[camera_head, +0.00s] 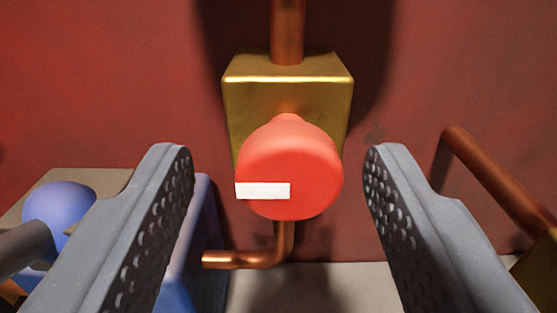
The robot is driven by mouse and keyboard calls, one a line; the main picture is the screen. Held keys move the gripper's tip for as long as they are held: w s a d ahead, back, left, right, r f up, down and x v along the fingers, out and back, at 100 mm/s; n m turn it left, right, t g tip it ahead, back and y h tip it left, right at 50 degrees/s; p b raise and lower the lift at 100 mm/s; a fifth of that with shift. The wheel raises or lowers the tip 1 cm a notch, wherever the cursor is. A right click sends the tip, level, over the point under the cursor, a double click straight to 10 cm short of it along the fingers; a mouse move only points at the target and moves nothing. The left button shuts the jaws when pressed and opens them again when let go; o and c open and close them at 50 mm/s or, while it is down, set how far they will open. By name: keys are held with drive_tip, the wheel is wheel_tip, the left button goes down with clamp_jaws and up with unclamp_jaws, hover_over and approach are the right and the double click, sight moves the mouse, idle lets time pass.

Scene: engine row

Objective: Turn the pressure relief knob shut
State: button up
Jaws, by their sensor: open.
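The red round knob (305,163) sits on the front of a brass valve block (285,92) in the middle of the view. A white bar mark (263,191) on the knob's face lies level and runs from near the centre to the left edge. My gripper (279,165) is open, with one grey finger on each side of the knob. A gap shows between each finger and the knob. The left gap looks a little wider than the right one. How far the fingertips are from the knob in depth I cannot tell.
A copper pipe (288,30) enters the block from above, and another (245,259) bends left below it. A blue ball-shaped part (60,207) and a blue block (203,250) are at left. A copper pipe (495,180) slopes at right. The red wall (450,60) is behind.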

drive_tip(key=shift+d, duration=0.15)
drive_tip(key=c, duration=1)
drive_tip(key=shift+o, duration=0.2)
